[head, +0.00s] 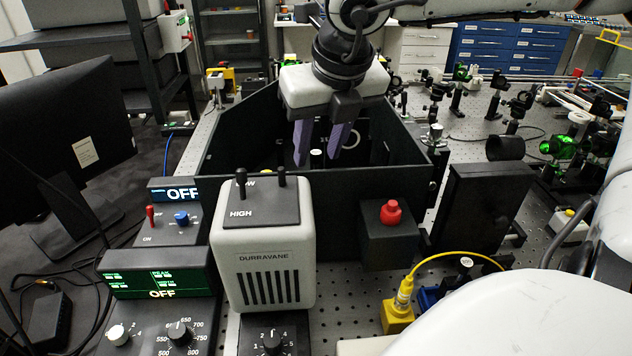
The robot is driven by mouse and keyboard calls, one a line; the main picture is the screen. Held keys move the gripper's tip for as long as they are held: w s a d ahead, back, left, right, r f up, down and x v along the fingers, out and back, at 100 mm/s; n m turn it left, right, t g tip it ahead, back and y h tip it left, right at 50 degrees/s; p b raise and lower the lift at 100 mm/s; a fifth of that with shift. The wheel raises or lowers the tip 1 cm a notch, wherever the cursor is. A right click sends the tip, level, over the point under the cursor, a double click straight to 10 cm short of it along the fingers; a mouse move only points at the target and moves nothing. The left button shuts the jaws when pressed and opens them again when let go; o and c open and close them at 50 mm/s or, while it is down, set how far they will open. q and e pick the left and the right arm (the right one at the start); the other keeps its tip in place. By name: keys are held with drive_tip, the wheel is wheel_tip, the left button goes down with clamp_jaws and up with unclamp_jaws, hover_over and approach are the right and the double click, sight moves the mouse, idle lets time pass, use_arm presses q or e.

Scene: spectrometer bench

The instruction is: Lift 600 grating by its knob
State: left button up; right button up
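My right gripper (320,160) reaches down into an open-topped black box (235,135) from above. Its two purple-grey fingers are apart, with a visible gap between them. A small pale-topped knob (316,156) shows between and just behind the fingertips; I cannot tell whether it belongs to the 600 grating. Pale marks that look like a ring and part of a number (350,142) show behind the right finger, partly covered. No "600" label can be read. The box floor is largely hidden by its front wall and the lamp housing. My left gripper is not in view.
A grey-white DURRAVANE housing (262,255) with a HIGH switch stands before the box. A red button (391,212) sits on a black block to its right. Control units (160,280) reading OFF stand at left. A yellow connector (398,310) with cable is at lower right. Optics crowd the right bench.

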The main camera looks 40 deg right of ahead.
clamp_jaws()
drive_tip(key=shift+r, duration=0.15)
